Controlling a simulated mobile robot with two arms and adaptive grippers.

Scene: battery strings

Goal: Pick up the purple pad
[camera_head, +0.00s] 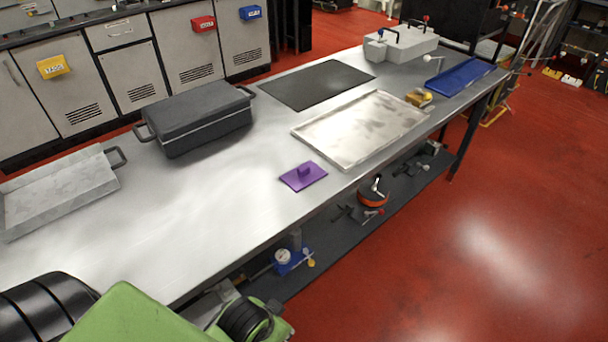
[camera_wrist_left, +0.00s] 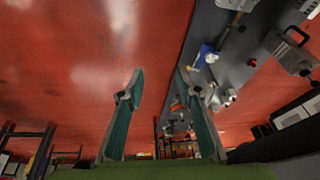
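That view looks past the fingers at the red floor and the lower shelf. In the head view only green and black parts of my arm show at the bottom, below and left of the pad. My right gripper is in neither view.
A metal tray (camera_head: 340,151) lies close to the pad's right. A dark lidded case (camera_head: 197,120) and a grey tray (camera_head: 58,194) stand to the left. A black mat (camera_head: 317,84) lies behind. The lower shelf (camera_head: 312,272) holds tools. The tabletop left of the pad is clear.

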